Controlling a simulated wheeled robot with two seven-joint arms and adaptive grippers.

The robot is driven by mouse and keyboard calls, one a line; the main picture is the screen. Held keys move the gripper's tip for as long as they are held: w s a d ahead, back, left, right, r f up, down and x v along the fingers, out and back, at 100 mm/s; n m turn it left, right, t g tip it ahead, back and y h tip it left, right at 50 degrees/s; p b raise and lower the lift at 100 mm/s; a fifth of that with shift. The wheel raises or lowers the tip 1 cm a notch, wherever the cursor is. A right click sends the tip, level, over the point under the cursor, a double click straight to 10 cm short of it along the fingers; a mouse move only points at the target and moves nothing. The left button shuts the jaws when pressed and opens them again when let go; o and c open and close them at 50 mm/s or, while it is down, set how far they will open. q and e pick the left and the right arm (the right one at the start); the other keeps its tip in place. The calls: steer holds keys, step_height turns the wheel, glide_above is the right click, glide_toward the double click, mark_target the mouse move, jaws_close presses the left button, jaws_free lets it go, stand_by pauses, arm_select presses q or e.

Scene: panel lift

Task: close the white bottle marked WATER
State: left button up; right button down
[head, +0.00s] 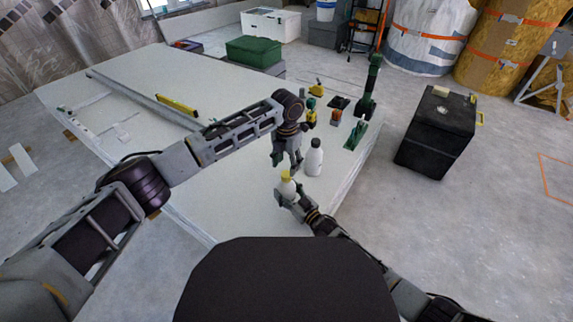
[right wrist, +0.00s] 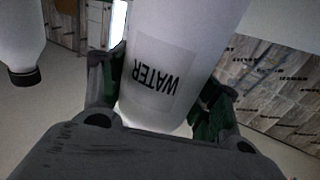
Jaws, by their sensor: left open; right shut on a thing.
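The white bottle marked WATER (right wrist: 165,75) stands between the fingers of my right gripper (head: 289,197), which is shut on it. Its label shows upside down in the right wrist view. In the head view this bottle (head: 287,188) is upright with a yellow cap (head: 286,175) at its top. I cannot tell how firmly the cap sits. My left gripper (head: 287,163) is open, pointing down just above the yellow cap. Whether its fingers touch the cap is too small to tell. The cap is out of the right wrist view.
A second white bottle with a black cap (head: 314,158) stands close by on the right; it also shows in the right wrist view (right wrist: 20,45). Several tools and a green stand (head: 369,88) are behind it on the white panel table (head: 235,200). A yellow level (head: 176,105) lies further left.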

arm_select(q)
steer(key=shift+n, duration=0.4)
steer(key=shift+c, duration=0.3)
